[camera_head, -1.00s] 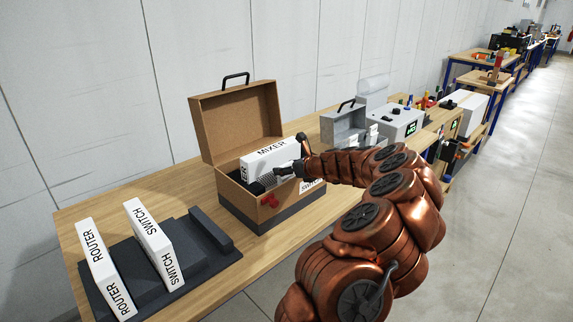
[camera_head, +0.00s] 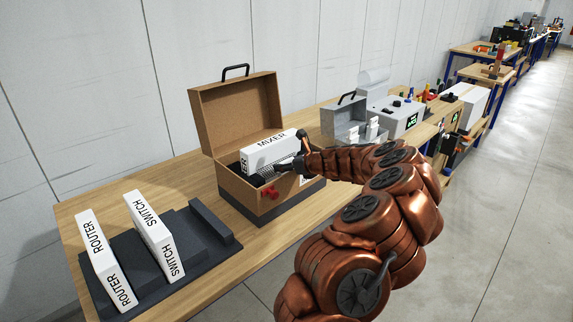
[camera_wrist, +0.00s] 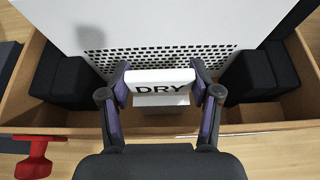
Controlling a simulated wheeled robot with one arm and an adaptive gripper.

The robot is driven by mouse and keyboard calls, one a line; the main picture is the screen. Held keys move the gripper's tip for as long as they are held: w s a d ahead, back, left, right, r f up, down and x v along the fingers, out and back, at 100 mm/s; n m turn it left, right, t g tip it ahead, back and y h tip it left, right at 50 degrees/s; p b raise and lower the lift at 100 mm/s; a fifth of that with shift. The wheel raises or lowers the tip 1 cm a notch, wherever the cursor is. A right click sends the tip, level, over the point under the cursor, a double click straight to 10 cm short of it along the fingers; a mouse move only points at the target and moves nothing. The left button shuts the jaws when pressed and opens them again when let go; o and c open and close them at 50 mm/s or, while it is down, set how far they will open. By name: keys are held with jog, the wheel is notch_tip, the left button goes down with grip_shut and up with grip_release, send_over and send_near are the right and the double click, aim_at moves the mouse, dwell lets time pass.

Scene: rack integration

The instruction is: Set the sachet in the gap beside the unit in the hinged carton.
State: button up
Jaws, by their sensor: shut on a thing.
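The sachet (camera_wrist: 160,77) is a small white packet marked DRY. My gripper (camera_wrist: 161,88) is shut on it, with a finger on each side. The hinged carton (camera_head: 235,188) is brown and stands on the bench with its lid raised. The gap shows between that face and the carton's near wall (camera_wrist: 75,131). The sachet is over this gap; its lower end is hard to see. The gripper hides part of the carton in the head view.
Dark foam blocks (camera_wrist: 70,84) flank the unit in the carton. A red latch (camera_head: 269,193) sticks out from its front. Boxes marked ROUTER (camera_head: 105,260) and SWITCH (camera_head: 154,235) stand in a dark holder to the left. A grey case (camera_head: 343,120) stands behind right.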

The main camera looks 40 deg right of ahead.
jog(key=shift+f, duration=0.15)
jog(key=o, duration=1.2)
jog(key=shift+s, duration=0.1)
jog(key=shift+v, duration=5.95)
